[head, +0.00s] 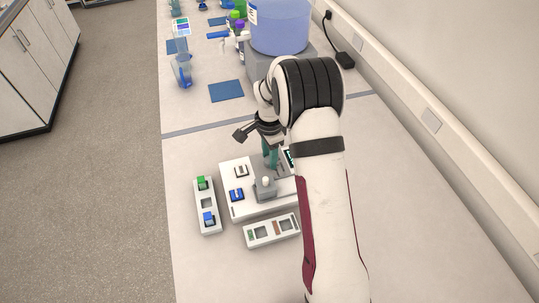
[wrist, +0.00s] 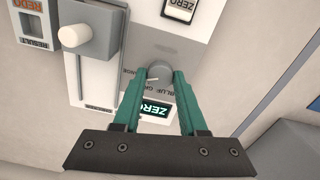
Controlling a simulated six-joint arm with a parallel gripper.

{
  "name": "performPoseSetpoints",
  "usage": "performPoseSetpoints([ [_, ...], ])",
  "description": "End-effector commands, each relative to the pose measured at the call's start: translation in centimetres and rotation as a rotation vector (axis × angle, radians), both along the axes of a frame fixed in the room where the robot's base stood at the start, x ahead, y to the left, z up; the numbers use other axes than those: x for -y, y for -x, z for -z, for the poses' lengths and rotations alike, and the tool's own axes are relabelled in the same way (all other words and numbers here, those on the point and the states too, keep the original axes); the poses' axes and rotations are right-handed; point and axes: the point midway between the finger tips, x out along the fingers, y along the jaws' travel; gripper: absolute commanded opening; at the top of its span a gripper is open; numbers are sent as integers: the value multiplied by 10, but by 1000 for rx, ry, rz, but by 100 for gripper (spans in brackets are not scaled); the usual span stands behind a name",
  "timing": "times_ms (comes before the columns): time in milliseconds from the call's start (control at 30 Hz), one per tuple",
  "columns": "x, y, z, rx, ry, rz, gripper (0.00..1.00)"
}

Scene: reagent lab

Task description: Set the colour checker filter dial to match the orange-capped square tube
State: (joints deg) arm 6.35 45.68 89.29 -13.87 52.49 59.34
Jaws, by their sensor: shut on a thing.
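The colour checker is a white box (head: 233,208) in the middle of the bench in the head view. In the wrist view its filter dial (wrist: 160,70) is a round grey knob with printed words around it, partly hidden by my fingers; "BLUE" is readable. My gripper (wrist: 160,79) has teal fingers closed on either side of the dial. It also shows in the head view (head: 271,158), above the checker's far side. A lit display beside the dial reads "ZERO", partly behind a finger. I cannot make out an orange-capped square tube.
A white rack (head: 207,226) with green and blue items stands left of the checker; another rack (head: 258,242) is in front. A grey block with a white knob (wrist: 75,35) rises near the dial. A large blue container (head: 281,27) stands behind.

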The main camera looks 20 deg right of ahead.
Motion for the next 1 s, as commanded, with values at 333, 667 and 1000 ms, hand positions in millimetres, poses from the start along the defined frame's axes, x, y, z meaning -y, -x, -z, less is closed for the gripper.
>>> performPoseSetpoints([
  [333,0,0,-1,0,-1,5,0],
  [667,0,0,0,0,0,3,72],
  [1000,0,-1,-33,6,0,3,72],
])
